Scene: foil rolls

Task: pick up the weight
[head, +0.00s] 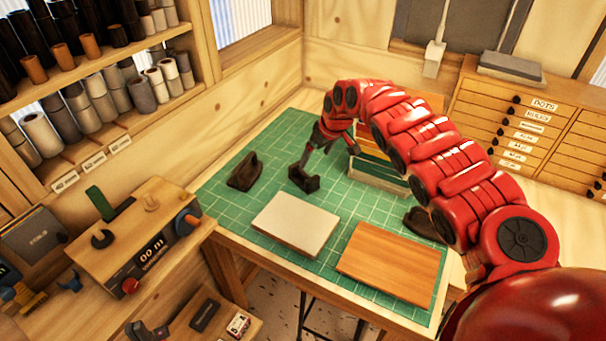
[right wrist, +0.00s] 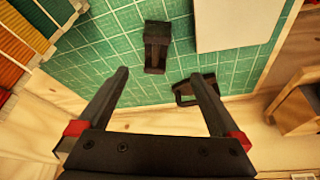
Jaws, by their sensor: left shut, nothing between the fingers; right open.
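Three dark weights with raised handles sit on the green cutting mat (head: 225,198). One weight (head: 303,180) stands behind the pale slab; in the right wrist view it (right wrist: 156,45) lies ahead of the fingers, roughly in line with the gap. A second weight (head: 244,172) is further left; it (right wrist: 188,92) shows partly behind a fingertip. A third weight (head: 422,224) is partly hidden by my right arm. My right gripper (head: 326,154) is open and empty, above the mat near the first weight; its fingers (right wrist: 160,75) are spread apart. My left gripper is not in view.
A pale slab (head: 295,223) and a wooden board (head: 391,263) lie on the mat's front half. A rack of coloured sheets (head: 375,170) stands behind my right arm. The wooden wall is close behind the mat. A wooden device (head: 140,245) is on the left bench.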

